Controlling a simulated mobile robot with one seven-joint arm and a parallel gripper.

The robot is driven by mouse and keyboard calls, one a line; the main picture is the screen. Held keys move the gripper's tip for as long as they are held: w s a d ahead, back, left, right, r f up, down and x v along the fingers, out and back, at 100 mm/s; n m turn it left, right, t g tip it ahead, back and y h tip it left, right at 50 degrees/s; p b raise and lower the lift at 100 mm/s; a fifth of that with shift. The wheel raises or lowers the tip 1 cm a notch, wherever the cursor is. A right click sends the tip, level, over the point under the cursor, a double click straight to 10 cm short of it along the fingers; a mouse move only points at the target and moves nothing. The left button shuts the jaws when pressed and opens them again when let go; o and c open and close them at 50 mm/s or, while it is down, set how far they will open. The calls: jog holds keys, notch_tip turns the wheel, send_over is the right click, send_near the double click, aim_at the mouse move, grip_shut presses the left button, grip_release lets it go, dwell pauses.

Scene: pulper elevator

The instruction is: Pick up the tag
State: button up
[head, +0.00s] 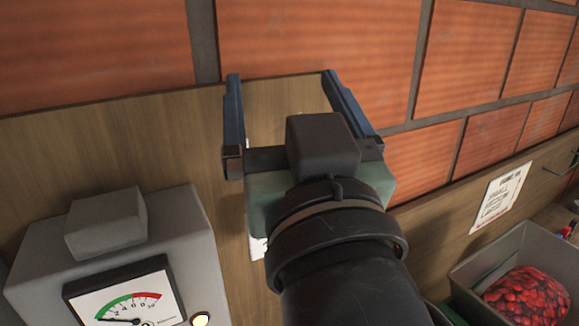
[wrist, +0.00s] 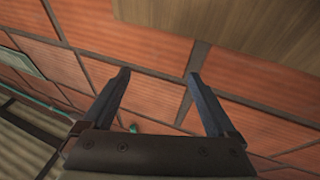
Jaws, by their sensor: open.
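My gripper (head: 281,76) is open and empty, its two dark fingers spread in front of a wooden board below a brick wall. It also shows in the wrist view (wrist: 158,74), open, with brick and mortar between the fingers. I cannot make out the tag for certain in either view. A white sheet (head: 257,246) shows beside my wrist in the head view, mostly hidden behind my arm, so I cannot tell what it is.
A grey meter box (head: 180,235) with a dial stands at the lower left. A printed notice (head: 500,196) is on the board at right. A grey bin (head: 535,235) holding red berries is at the lower right. The brick wall (head: 320,40) rises behind.

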jog(key=s+f+n+g+y+p, duration=0.2)
jog(key=f+g, duration=0.3)
jog(key=f, duration=0.2)
jog(key=s+f+n+g+y+p, duration=0.1)
jog(key=s+f+g, duration=0.25)
jog(key=f, duration=0.25)
jog(key=p+x, duration=0.4)
jog(key=x, duration=0.9)
jog(key=shift+w+d+f+p, duration=0.15)
jog(key=shift+d+f+p, duration=0.05)
jog(key=shift+f+p, duration=0.1)
jog(key=shift+g, duration=0.25)
jog(key=c, duration=1.4)
jog(key=shift+r, duration=0.1)
jog(key=shift+c, duration=0.2)
